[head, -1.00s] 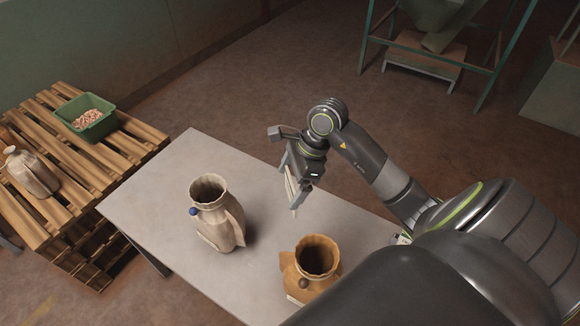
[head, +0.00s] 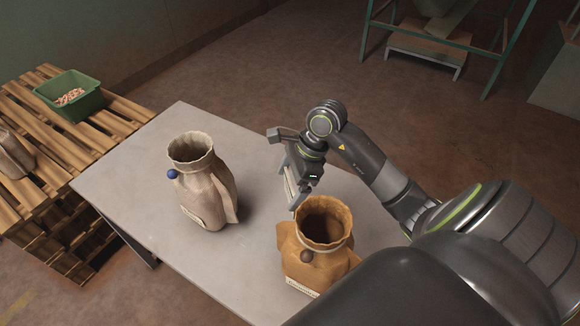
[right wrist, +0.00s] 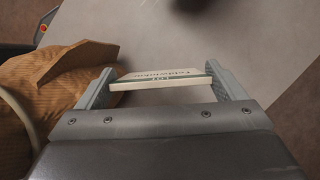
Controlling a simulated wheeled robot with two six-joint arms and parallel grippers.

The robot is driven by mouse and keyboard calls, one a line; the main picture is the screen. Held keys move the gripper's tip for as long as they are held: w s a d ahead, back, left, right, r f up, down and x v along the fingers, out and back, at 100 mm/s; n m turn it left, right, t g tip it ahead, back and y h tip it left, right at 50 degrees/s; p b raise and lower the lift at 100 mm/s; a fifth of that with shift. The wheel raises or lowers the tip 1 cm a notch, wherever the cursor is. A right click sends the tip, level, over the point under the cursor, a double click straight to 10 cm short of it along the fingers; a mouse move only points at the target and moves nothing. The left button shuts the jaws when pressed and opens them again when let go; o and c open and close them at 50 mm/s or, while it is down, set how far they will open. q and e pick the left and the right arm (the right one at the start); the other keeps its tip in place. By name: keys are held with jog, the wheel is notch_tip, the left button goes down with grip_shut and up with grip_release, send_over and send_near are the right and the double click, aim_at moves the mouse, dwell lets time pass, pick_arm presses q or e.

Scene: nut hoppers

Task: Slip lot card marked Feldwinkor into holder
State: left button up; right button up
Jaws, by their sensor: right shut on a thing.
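My right gripper (head: 297,192) is shut on a pale card (right wrist: 162,79) above the table. In the right wrist view the card lies across between both fingers, with small upside-down print; I cannot read it surely. A brown sack (head: 312,262) with an open top stands just in front of the gripper in the head view. A pale strip (head: 302,288) shows low on its front, perhaps a label or holder. The brown sack also fills the left of the right wrist view (right wrist: 50,125). A beige sack (head: 209,188) with a similar strip stands left. My left gripper is not in view.
The grey table (head: 130,186) has bare room between and behind the sacks. A wooden pallet stack (head: 105,140) at left bears a green bin (head: 85,107) of small pieces and another sack (head: 14,155). A green-framed hopper (head: 485,50) stands far back.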

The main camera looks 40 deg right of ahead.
notch_tip(320, 180, down, 11)
jog(key=shift+p, duration=0.55)
jog(key=shift+f, duration=0.1)
jog(key=shift+f, duration=0.15)
jog(key=o, duration=0.7)
